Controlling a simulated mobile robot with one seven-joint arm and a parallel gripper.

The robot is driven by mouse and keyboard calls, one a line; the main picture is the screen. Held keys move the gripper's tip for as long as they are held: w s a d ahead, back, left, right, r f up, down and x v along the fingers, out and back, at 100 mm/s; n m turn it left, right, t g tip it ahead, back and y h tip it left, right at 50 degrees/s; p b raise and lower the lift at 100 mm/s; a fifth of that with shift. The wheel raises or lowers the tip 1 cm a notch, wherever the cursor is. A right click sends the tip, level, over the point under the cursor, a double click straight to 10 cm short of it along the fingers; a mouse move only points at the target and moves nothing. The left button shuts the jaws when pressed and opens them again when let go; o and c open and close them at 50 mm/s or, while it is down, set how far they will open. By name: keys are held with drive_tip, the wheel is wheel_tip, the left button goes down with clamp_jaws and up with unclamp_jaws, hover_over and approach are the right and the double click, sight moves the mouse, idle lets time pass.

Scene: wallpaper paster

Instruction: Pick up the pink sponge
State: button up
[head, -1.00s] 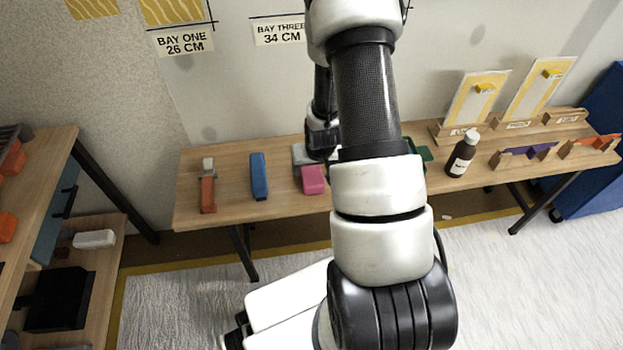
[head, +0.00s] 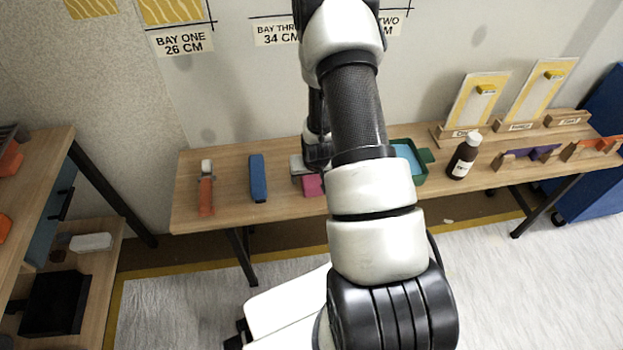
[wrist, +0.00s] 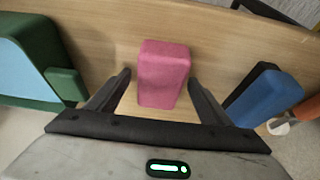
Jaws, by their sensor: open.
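The pink sponge (wrist: 163,75) is a block on the wooden table (wrist: 105,25). In the wrist view it lies between the two fingers of my open gripper (wrist: 160,85), with a gap on each side. In the head view only part of the pink sponge (head: 313,186) shows, because my arm covers the rest. I cannot tell from the wrist view how far the fingers are above the tabletop.
A blue block (head: 257,177) and an orange-handled tool (head: 206,190) lie to the left. A green tray with blue inside (head: 421,157) and a brown bottle (head: 462,158) stand to the right.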

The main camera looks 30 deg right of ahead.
drive_tip(key=shift+f+b, duration=0.25)
drive_tip(key=shift+b, duration=0.1)
idle(0.4)
drive_tip(key=c, duration=1.1)
